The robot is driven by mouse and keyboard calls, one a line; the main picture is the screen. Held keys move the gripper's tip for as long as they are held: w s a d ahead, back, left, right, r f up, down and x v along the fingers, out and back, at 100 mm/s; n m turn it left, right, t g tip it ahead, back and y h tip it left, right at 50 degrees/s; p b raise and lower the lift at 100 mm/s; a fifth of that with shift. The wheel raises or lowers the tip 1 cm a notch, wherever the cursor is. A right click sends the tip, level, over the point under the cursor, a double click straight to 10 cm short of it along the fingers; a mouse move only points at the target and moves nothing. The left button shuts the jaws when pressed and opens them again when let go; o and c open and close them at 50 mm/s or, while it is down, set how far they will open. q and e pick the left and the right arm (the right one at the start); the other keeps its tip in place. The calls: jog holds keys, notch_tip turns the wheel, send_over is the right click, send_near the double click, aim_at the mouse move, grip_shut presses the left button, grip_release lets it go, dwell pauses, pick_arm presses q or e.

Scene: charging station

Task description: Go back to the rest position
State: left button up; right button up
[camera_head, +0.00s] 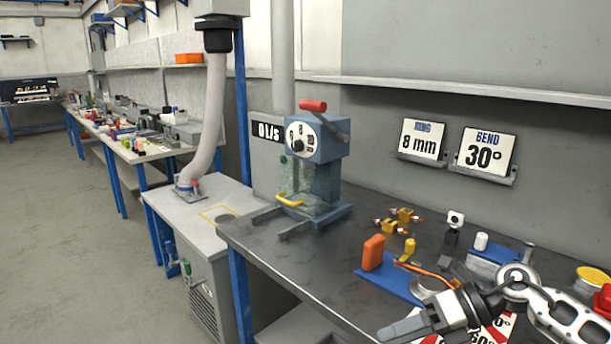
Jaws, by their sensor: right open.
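My right gripper (424,304) is in the lower right, on an arm that comes in from the right edge. It is open, with nothing seen between its fingers, and hangs over the front part of the dark workbench (285,258). Whether the gripper touches anything on the bench cannot be told. My left gripper is out of view.
A blue machine (322,160) with a red handle stands at the bench's back left. Signs reading 8 mm (422,140) and BEND 30° (484,152) hang behind. The left floor is clear.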

jog(key=s+a+r+m+t+y, duration=0.1)
jog(key=s+a+m+t+y, duration=0.1)
jog(key=a+m+t+y, duration=0.5)
jog(key=s+d+f+m+t+h, duration=0.1)
jog(key=s+f+m+h, duration=0.6)
jog(key=m, duration=0.8)
jog(key=s+d+f+m+t+h, duration=0.1)
jog(key=s+f+m+h, duration=0.6)
jog(key=f+m, duration=0.5)
jog(key=m+h, duration=0.1)
jog(key=m, duration=0.3)
jog(key=shift+s+d+h, duration=0.2)
jog(key=shift+d+h, duration=0.1)
